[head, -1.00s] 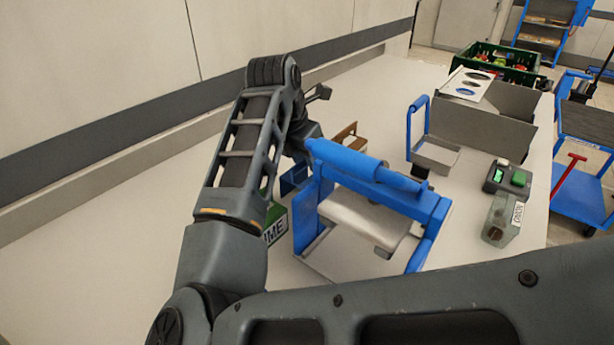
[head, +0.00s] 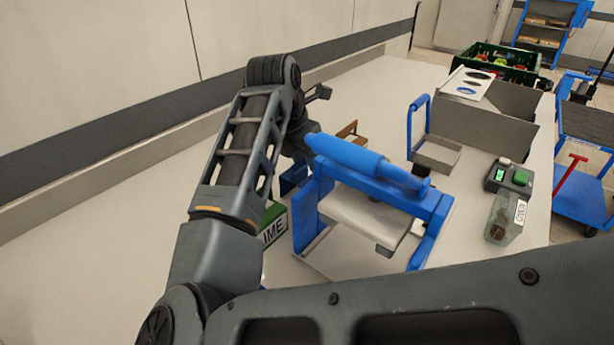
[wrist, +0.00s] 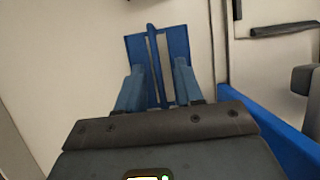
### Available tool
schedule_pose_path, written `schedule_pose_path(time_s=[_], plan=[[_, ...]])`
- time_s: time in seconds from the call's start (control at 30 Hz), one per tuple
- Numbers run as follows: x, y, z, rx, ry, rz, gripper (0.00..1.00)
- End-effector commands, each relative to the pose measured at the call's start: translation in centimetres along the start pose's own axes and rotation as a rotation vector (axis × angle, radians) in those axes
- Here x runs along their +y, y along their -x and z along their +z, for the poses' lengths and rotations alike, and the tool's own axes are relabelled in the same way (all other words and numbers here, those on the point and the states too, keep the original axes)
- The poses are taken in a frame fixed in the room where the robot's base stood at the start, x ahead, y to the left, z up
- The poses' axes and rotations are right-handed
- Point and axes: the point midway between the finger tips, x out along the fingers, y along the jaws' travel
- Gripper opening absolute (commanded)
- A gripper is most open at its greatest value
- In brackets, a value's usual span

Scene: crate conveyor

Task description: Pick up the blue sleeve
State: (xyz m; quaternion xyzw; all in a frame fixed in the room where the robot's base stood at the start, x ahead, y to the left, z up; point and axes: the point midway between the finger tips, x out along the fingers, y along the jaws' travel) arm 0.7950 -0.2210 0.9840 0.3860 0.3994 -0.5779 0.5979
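The blue sleeve (wrist: 176,45) shows in the wrist view as a dark blue piece with a thin upright wall along its middle, just beyond my fingertips. My gripper (wrist: 158,68) is open, with one blue finger on each side of that middle wall. Whether either finger touches the sleeve cannot be told. In the head view, a small dark blue piece (head: 290,182), probably the sleeve, is partly hidden behind my arm, left of the blue press frame. My gripper is hidden there by my arm.
A blue press frame (head: 438,217) with a pale plate (head: 362,216) stands right of my arm. A box lettered "IME" (head: 272,228) is close beside my arm. A blue-handled tray (head: 437,154), grey carton (head: 480,130) and green crate (head: 500,55) are farther right. The table's left side is clear.

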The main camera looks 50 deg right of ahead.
Motion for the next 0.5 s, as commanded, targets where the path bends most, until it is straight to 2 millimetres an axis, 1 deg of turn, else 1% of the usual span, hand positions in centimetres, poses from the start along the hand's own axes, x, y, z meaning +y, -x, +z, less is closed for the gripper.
schedule_pose_path(time_s=[0.07, 0.1, 0.43, 0.47, 0.5], plan=[[0.0, 0.01, 0.0, 0.0, 0.0, 0.0, 0.36], [0.0, 0.01, 0.0, 0.0, 0.0, 0.0, 0.34], [0.0, 0.01, 0.0, 0.0, 0.0, 0.0, 0.03], [0.0, 0.01, 0.0, 0.0, 0.0, 0.0, 0.0], [0.0, 0.01, 0.0, 0.0, 0.0, 0.0, 0.0]])
